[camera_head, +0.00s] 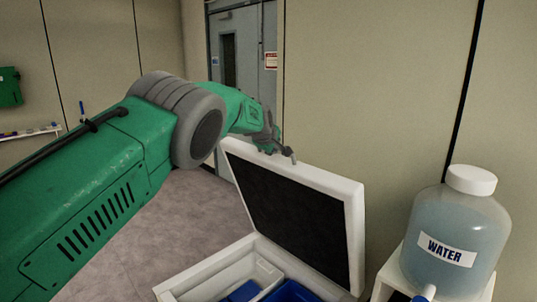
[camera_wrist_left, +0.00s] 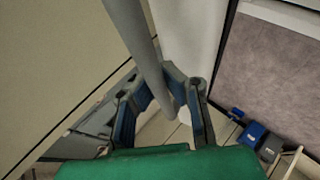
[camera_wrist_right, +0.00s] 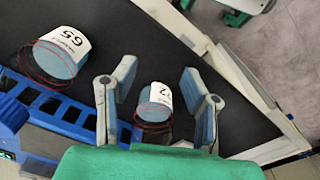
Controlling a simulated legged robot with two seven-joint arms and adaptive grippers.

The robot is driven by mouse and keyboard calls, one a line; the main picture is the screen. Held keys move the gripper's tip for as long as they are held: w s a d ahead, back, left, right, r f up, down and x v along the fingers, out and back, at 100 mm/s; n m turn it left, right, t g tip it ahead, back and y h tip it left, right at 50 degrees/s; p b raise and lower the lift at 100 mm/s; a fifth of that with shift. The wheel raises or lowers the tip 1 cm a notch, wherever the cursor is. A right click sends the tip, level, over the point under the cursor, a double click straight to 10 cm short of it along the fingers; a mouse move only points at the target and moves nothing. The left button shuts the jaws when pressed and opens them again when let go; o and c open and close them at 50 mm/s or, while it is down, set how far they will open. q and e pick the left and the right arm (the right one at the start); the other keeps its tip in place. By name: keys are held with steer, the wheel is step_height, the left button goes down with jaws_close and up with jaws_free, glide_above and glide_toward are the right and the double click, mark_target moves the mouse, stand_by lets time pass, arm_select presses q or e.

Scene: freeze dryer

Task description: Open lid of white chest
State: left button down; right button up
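The white chest (camera_head: 193,284) is at the bottom centre of the head view. Its lid (camera_head: 352,213) stands raised and tilted, with a dark inner panel. My left gripper (camera_head: 280,150) is at the lid's upper left edge. In the left wrist view, the left gripper's fingers (camera_wrist_left: 168,115) are spread, with a grey bar (camera_wrist_left: 145,50) running between them; whether a finger touches it I cannot tell. My right gripper (camera_wrist_right: 160,83) shows only in the right wrist view, with its fingers spread and a small labelled vial (camera_wrist_right: 155,98) visible between and beyond them.
Blue containers (camera_head: 290,291) show inside the chest. A water jug (camera_head: 455,235) stands on a white stand at the right, near the lid. A grey door (camera_head: 236,50) is behind. Another labelled vial (camera_wrist_right: 62,52) and a blue rack (camera_wrist_right: 60,107) are near my right gripper.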

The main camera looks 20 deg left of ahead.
arm_select(q)
steer(key=shift+w+d+r, duration=0.25)
steer(key=shift+w+d, duration=0.1)
steer(key=shift+w, duration=0.3)
steer(key=shift+w+d+r, duration=0.25)
steer(key=shift+w+d, duration=0.05)
steer(key=shift+w, duration=0.35)
arm_select(e)
steer(key=shift+w+d+r, duration=0.2)
steer(key=shift+w, duration=0.2)
arm_select(q)
steer(key=shift+r, duration=0.1)
steer(key=c, duration=1.6)
jaws_free()
steer(key=shift+s, duration=0.25)
arm_select(e)
steer(key=shift+s+d, duration=0.15)
steer(key=shift+s, duration=0.15)
arm_select(q)
steer(key=shift+s+r, duration=0.3)
steer(key=shift+r, duration=0.1)
steer(key=v, duration=1)
steer(key=shift+s+d+r, duration=0.1)
steer(key=shift+s+d, duration=0.1)
steer(key=shift+s, duration=0.2)
arm_select(e)
steer(key=shift+w, duration=0.25)
